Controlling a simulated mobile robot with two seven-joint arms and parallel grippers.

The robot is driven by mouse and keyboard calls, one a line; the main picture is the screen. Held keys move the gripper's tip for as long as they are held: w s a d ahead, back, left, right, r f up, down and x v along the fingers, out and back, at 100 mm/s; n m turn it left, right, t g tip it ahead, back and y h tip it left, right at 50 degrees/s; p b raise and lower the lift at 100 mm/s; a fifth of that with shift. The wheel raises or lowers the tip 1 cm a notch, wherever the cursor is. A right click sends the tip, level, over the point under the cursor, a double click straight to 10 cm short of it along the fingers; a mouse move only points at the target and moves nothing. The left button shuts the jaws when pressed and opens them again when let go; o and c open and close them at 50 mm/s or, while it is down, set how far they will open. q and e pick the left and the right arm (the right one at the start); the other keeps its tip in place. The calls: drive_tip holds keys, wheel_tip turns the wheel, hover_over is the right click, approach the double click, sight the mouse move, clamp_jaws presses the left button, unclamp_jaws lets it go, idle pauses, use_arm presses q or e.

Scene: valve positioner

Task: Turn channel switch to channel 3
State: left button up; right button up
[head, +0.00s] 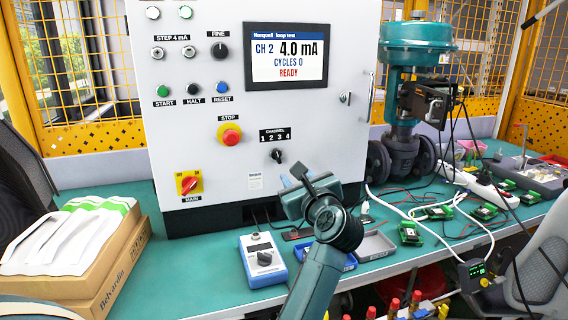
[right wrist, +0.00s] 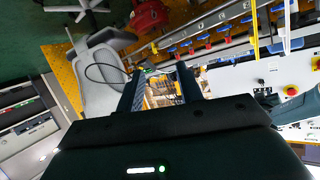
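The channel switch (head: 277,156) is a small black knob on the white cabinet, below a black label marked CHANNEL 1 2 3 4. Its pointer is too small to read surely. The screen (head: 287,56) reads CH 2, 4.0 mA, CYCLES 0, READY. My left gripper (head: 298,183) is just below and right of the switch in the head view, seen from behind; contact does not show, and its finger opening is hidden. My right gripper (right wrist: 160,85) shows only in the right wrist view, open and empty, with its two fingers apart and away from the switch.
The red STOP button (head: 230,135) and red MAIN switch (head: 189,184) are left of the channel switch. A blue-white device (head: 262,262) and grey tray (head: 373,246) lie on the bench. A valve (head: 405,120) stands right. A chair (right wrist: 103,80) is near the right gripper.

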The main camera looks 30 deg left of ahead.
sight(278, 156)
use_arm(q)
drive_tip(key=x, duration=1.1)
drive_tip(key=shift+w+a+p, duration=0.15)
drive_tip(key=shift+a+p, duration=0.2)
clamp_jaws()
